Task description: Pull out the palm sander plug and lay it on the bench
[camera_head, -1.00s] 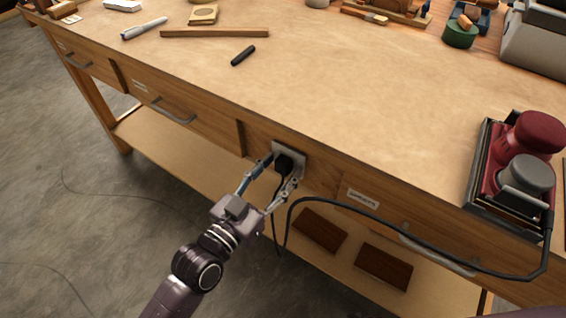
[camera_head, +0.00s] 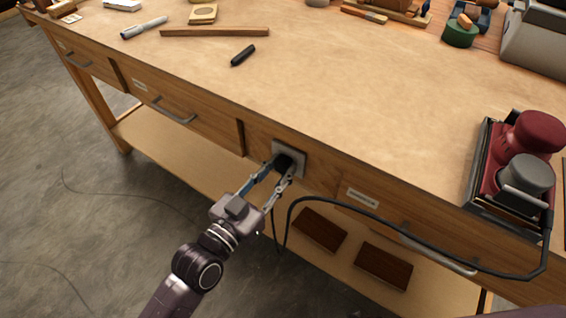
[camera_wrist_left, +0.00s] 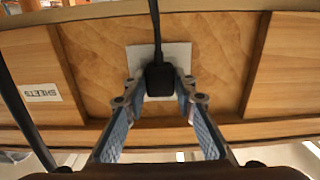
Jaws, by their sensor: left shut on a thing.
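The black plug (camera_head: 284,162) is at the pale outlet plate (camera_head: 300,153) on the bench's front face. My left gripper (camera_head: 281,169) is shut on the plug, one finger on each side. In the left wrist view the plug (camera_wrist_left: 160,79) sits between the fingertips (camera_wrist_left: 159,88) in front of the plate (camera_wrist_left: 181,58). Whether its prongs are fully seated is hidden. Its black cord (camera_head: 385,211) hangs, then loops right to the palm sander (camera_head: 535,135), dark red and grey, in a dark tray at the right. The bench top (camera_head: 350,105) is above the outlet. My right gripper is out of view.
Drawer handles (camera_head: 173,111) stick out from the front. The middle of the top is clear. Brown blocks (camera_head: 319,230) lie on the lower shelf.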

